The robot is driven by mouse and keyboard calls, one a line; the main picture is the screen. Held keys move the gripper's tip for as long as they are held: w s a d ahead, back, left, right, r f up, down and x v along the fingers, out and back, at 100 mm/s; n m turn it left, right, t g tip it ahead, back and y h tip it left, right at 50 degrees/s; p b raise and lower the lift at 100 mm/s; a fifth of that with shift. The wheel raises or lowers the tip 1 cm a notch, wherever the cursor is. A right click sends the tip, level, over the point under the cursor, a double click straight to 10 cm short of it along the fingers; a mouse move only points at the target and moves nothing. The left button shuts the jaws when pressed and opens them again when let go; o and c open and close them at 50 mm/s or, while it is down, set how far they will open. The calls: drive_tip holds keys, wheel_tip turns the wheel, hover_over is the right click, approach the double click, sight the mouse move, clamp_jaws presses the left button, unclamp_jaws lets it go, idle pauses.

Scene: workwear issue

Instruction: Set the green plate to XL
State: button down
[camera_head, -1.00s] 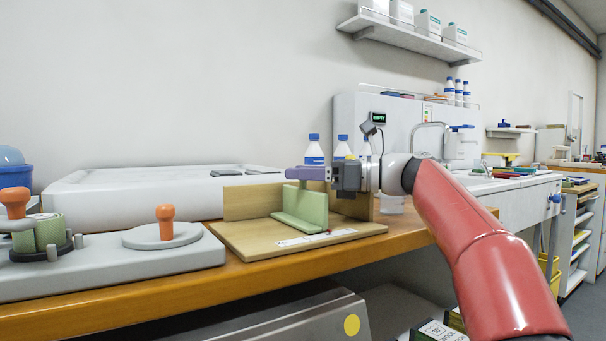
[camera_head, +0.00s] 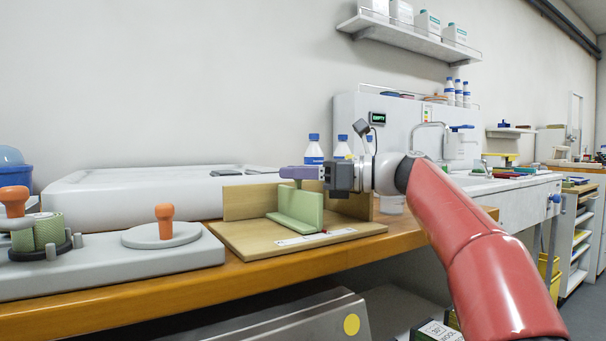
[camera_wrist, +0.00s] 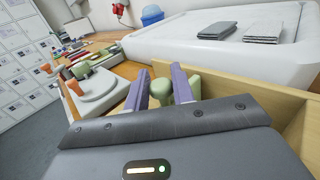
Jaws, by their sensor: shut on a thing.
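The green plate (camera_head: 300,208) is an upright L-shaped piece standing on a wooden jig (camera_head: 238,240). A pale scale strip (camera_head: 312,238) lies along the jig's front, its marks too small to read. A small red mark (camera_head: 325,233) shows at the strip, near the plate's foot. My gripper (camera_head: 300,173), with purple fingers, is at the plate's top edge. In the wrist view my gripper (camera_wrist: 160,80) is shut with its fingers either side of a green part (camera_wrist: 163,92) of the plate. The fingers partly hide the plate there.
The jig has wooden walls (camera_head: 247,203) behind the plate. A grey fixture with an orange knob (camera_head: 165,220) stands to the left. A large white case (camera_head: 130,190) lies behind, and blue-capped bottles (camera_head: 314,150) stand behind my gripper. The wooden bench edge (camera_head: 200,285) runs in front.

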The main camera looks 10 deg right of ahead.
drive_tip(key=s+a, duration=0.1)
drive_tip(key=a, duration=0.1)
drive_tip(key=a+b, duration=0.1)
drive_tip(key=a, duration=0.2)
drive_tip(key=s+a, duration=0.1)
drive_tip(key=a, duration=0.2)
drive_tip(key=shift+s+a, duration=0.1)
drive_tip(key=shift+s, duration=0.2)
drive_tip(key=c, duration=1.2)
unclamp_jaws()
drive_tip(key=v, duration=0.8)
